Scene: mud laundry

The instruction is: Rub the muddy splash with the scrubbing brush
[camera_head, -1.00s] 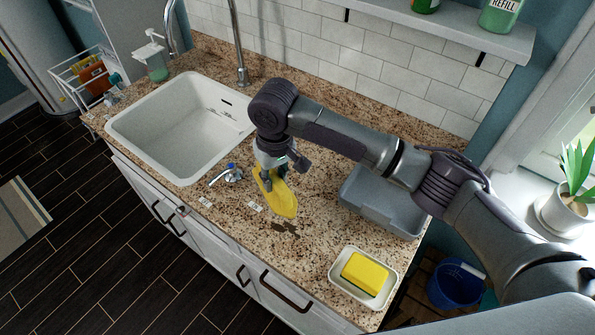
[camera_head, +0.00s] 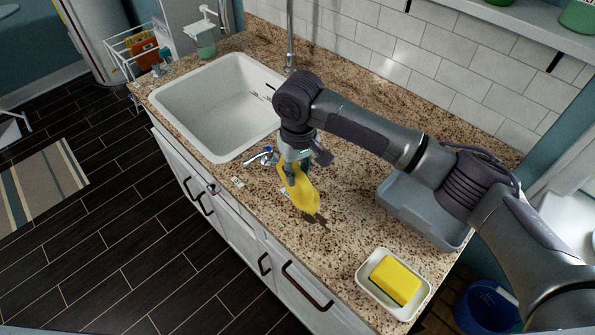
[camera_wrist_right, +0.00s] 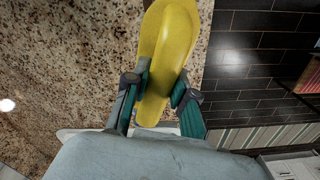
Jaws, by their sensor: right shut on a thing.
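My right gripper (camera_head: 291,172) is shut on the yellow scrubbing brush (camera_head: 302,195) above the speckled counter. The brush hangs tilted, its free end toward the lower right. The muddy splash (camera_head: 315,217) is a small dark brown mark on the counter, right at that free end. The brush seems to overlap its near edge in the picture; I cannot tell whether they touch. In the right wrist view the brush (camera_wrist_right: 167,50) sits between both fingers (camera_wrist_right: 157,90), and the splash is not visible there. My left gripper is not in view.
A white dish (camera_head: 372,291) with a yellow sponge (camera_head: 396,279) stands at the counter's front right. A grey tub (camera_head: 425,215) is behind it, under my right arm. A white sink (camera_head: 215,105) is at left.

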